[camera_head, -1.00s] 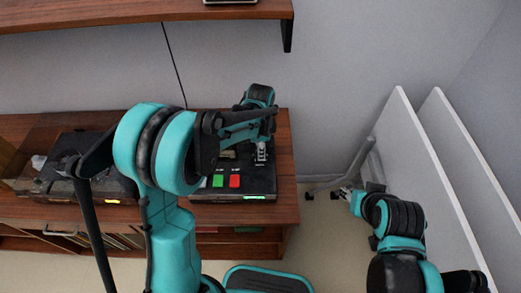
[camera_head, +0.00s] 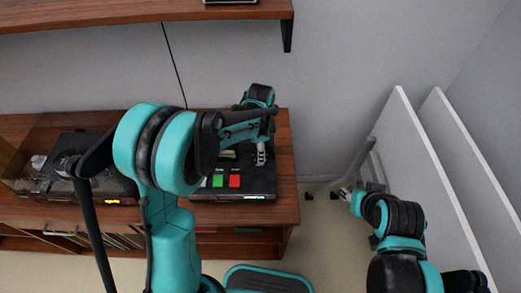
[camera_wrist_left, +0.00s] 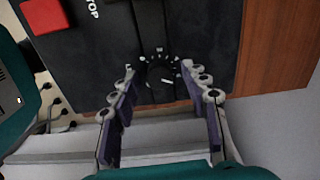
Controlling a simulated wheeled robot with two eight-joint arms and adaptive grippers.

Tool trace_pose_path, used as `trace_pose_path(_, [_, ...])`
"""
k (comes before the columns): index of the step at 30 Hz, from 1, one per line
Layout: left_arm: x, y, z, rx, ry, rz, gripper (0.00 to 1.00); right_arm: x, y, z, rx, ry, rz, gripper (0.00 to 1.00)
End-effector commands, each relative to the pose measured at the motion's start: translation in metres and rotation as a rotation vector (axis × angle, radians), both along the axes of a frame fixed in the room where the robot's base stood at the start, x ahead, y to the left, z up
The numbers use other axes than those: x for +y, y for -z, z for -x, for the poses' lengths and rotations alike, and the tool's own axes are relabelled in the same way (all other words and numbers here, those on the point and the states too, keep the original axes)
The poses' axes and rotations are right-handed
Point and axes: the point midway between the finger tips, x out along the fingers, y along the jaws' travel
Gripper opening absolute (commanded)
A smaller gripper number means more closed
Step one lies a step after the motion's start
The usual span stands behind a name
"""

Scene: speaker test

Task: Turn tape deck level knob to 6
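The tape deck (camera_head: 205,194) is a black box on the wooden cabinet, with a green button (camera_head: 218,181), a red button (camera_head: 235,181) and a lit green display (camera_head: 255,197). In the left wrist view the dark round level knob (camera_wrist_left: 160,73), ringed by white marks, lies between my left gripper's (camera_wrist_left: 161,76) fingertips. The fingers are apart, one on each side, with visible gaps to the knob. The knob's number setting is unreadable. In the head view my left gripper (camera_head: 260,155) points down over the deck and hides the knob. My right gripper (camera_head: 345,194) is away from the deck, too small to judge.
Another dark device (camera_head: 108,187) stands on the cabinet top (camera_head: 284,185) to the left, partly behind my left arm. A wooden shelf (camera_head: 150,17) hangs above. The red button (camera_wrist_left: 45,15) lies at the wrist view's upper left.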

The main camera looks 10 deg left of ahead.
Motion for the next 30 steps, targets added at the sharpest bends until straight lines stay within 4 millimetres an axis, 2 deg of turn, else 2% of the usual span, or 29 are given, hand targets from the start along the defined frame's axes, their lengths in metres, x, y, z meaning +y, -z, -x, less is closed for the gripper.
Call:
trace_pose_path(5, [0.000,-0.009,0.000,0.000,0.000,0.000,0.46,0.000,0.000,0.000,0.000,0.000,0.000,0.40])
trace_pose_path(8, [0.000,-0.025,0.000,0.000,0.000,0.000,0.46,0.000,0.000,0.000,0.000,0.000,0.000,0.40])
trace_pose_path(15, [0.000,-0.078,0.000,0.000,0.000,0.000,0.46,0.000,0.000,0.000,0.000,0.000,0.000,0.40])
trace_pose_path(21, [0.000,-0.110,0.000,0.000,0.000,0.000,0.46,0.000,0.000,0.000,0.000,0.000,0.000,0.40])
trace_pose_path(25, [0.000,-0.118,0.000,0.000,0.000,0.000,0.46,0.000,0.000,0.000,0.000,0.000,0.000,0.40])
trace_pose_path(30, [0.000,-0.120,0.000,0.000,0.000,0.000,0.46,0.000,0.000,0.000,0.000,0.000,0.000,0.40])
